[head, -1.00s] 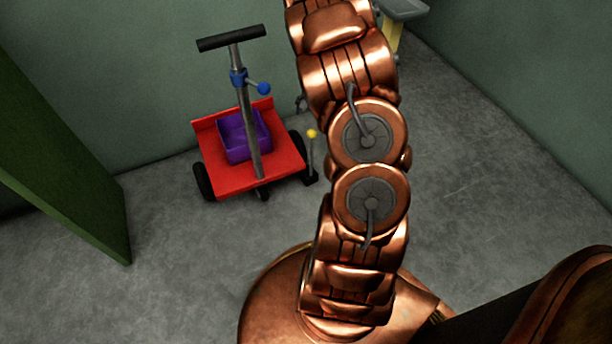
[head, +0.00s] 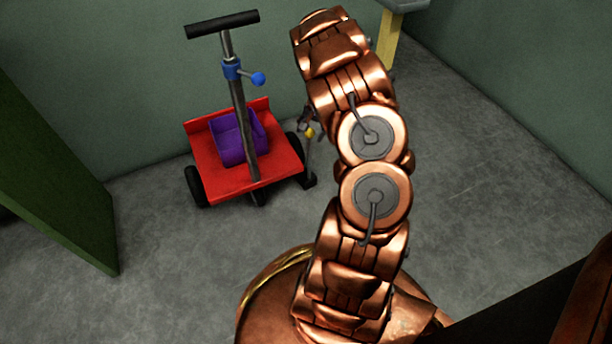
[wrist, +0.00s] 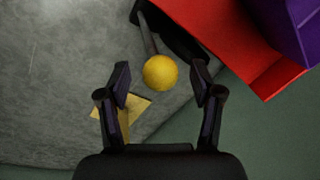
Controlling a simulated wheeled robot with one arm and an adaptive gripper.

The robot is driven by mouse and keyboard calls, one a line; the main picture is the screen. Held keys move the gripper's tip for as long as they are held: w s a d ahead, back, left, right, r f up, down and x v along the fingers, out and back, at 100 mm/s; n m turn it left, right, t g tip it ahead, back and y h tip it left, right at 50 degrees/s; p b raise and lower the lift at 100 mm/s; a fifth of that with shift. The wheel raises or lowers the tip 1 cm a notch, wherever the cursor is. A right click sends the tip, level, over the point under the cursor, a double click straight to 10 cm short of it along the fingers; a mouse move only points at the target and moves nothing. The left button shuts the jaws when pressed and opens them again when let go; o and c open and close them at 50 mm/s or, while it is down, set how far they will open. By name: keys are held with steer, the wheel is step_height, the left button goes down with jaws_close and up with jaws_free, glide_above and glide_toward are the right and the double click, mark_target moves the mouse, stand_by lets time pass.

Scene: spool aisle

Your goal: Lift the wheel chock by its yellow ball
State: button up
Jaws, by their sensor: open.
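The wheel chock (head: 309,180) is a dark block on the floor beside the right wheel of the red cart, with a thin upright rod. Its yellow ball (head: 309,132) tops the rod. In the wrist view the yellow ball (wrist: 160,73) lies between and slightly beyond the two fingertips, with the grey rod running away behind it. My gripper (wrist: 161,78) is open, a finger on either side of the ball with gaps showing. In the head view my gripper (head: 307,124) is small and partly hidden by my arm, close to the ball.
The red cart (head: 215,182) carries a purple bin (head: 226,150) and a post with a black handle (head: 222,24) and a blue knob (head: 258,79). A green panel (head: 60,190) stands at left. A yellow-legged table (head: 389,35) is behind my arm. Floor at right is clear.

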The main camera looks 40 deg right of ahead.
steer(key=shift+w+f, duration=0.15)
steer(key=shift+f, duration=0.55)
steer(key=shift+a, duration=0.1)
jaws_close()
